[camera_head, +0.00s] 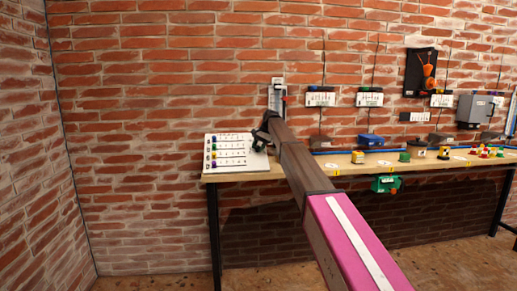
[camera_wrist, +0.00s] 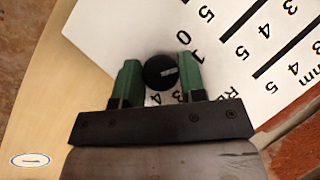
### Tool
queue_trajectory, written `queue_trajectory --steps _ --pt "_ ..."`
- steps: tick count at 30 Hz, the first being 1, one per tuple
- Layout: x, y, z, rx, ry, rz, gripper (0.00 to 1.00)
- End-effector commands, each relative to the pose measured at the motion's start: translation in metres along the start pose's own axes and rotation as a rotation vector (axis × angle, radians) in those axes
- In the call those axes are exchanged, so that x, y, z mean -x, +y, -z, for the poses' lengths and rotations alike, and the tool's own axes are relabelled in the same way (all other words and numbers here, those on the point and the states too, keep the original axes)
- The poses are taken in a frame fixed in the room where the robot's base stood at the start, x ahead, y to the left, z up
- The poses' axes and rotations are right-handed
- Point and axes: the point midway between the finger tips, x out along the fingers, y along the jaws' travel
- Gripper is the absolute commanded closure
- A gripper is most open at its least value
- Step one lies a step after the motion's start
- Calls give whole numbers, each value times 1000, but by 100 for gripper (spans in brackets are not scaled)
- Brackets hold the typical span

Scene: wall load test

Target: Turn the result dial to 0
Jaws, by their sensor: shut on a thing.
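The white board (camera_head: 225,139) stands at the left end of the bench, with rows of printed numbers and several coloured knobs on its left side. My gripper (camera_head: 260,143) is at the board's right side. In the wrist view the board (camera_wrist: 110,25) fills the upper part, and the round black result dial (camera_wrist: 161,72) sits between my two green fingers (camera_wrist: 159,80). They are shut on it from both sides. The dial's pale mark lies right of its centre, towards the right finger. Printed 0, 1, 3 and 4 show around it; the right finger covers part of the scale.
The wooden bench (camera_head: 340,168) runs right along the brick wall, with small coloured parts on it. A green box (camera_head: 386,184) hangs under its front edge. White labelled panels (camera_head: 320,97) and a grey box (camera_head: 474,110) are on the wall.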

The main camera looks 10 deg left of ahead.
Motion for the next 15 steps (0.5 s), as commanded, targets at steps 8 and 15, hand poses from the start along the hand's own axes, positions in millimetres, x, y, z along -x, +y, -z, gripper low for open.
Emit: queue_trajectory --steps 8,15 --pt "-1 -2 0 213 -1 -153 86" --pt "-1 -2 -1 378 -2 -269 86"
